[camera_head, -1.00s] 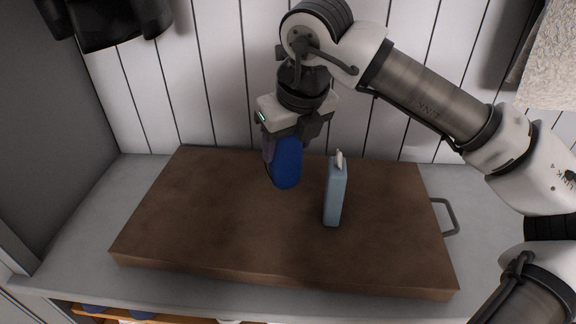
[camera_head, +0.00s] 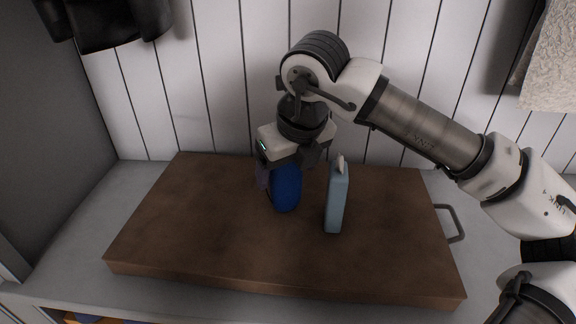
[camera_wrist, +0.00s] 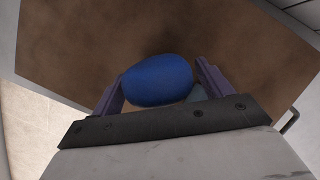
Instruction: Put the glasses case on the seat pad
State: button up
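The glasses case, a blue rounded oblong (camera_head: 287,190), hangs upright in my gripper (camera_head: 275,178). In the wrist view the case (camera_wrist: 158,80) sits between the two purple fingers (camera_wrist: 160,88), which are closed on its sides. The brown seat pad (camera_head: 200,240) lies flat on the grey bench, directly under the case. The lower end of the case is at or just above the pad; I cannot tell whether it touches. My gripper hides the upper end of the case in the head view.
A light blue upright box (camera_head: 337,200) with a pale tip stands on the pad, close to the right of the case. A grey handle (camera_head: 455,223) is at the pad's right side. The pad's left and front parts are clear. A white plank wall (camera_head: 215,90) rises behind.

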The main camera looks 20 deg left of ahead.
jog(key=shift+r+p, duration=0.3)
jog(key=p+v, duration=0.4)
jog(key=v, duration=0.8)
jog(key=shift+w, duration=0.1)
dwell(1.1)
